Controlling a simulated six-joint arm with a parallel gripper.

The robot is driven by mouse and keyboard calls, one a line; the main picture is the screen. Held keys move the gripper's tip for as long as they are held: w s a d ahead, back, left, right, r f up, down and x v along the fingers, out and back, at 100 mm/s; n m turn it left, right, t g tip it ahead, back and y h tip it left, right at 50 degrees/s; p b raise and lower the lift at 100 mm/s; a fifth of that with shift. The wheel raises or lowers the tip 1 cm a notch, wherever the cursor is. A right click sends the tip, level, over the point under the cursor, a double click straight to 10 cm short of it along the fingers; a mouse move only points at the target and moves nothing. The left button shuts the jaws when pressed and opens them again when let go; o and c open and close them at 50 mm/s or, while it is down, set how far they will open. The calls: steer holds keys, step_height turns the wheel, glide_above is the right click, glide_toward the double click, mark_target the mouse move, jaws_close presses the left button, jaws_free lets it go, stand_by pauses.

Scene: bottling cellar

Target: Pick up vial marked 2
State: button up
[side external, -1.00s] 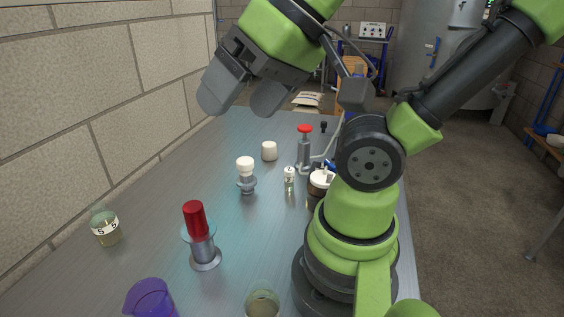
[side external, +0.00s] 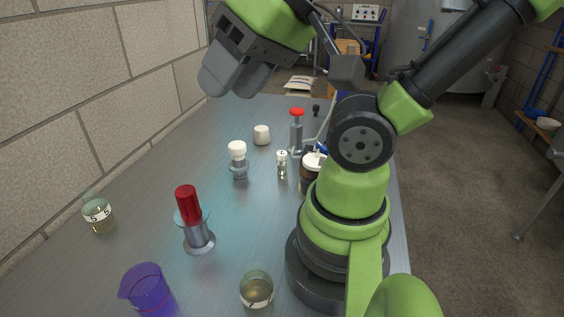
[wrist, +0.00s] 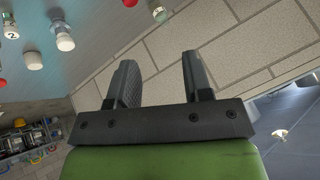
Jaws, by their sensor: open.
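A small clear vial with a white cap (side external: 282,164) stands on the metal bench in the side external view, left of my arm's base. Its mark is too small to read there. In the wrist view a vial with a white cap marked 2 (wrist: 11,27) shows at the upper left edge; it appears to be the same one. My gripper (side external: 232,87) is high above the bench, up and left of the vial and well apart from it. In the wrist view my gripper (wrist: 158,62) has its fingers apart with nothing between them, facing the block wall.
A red-topped metal fixture (side external: 296,130), a dark jar (side external: 311,178) and a white-topped piece (side external: 238,160) stand near the vial. A red-capped stand (side external: 188,207), labelled jar (side external: 98,215), purple beaker (side external: 148,291) and glass beaker (side external: 257,291) are nearer. The block wall (side external: 75,95) borders the left.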

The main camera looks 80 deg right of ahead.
steer(key=n+g+h, duration=1.2)
steer(key=n+h, duration=0.3)
steer(key=n, duration=0.3)
glide_above(279, 163)
steer(key=w+a, duration=0.2)
steer(key=a, duration=0.3)
step_height(279, 163, down, 20)
step_height(279, 163, down, 8)
steer(key=shift+s+d+r, duration=0.1)
steer(key=shift+d, duration=0.05)
steer(key=x, duration=0.6)
steer(key=shift+s+d+f, duration=0.15)
steer(key=shift+d+f, duration=0.1)
steer(key=shift+d, duration=0.05)
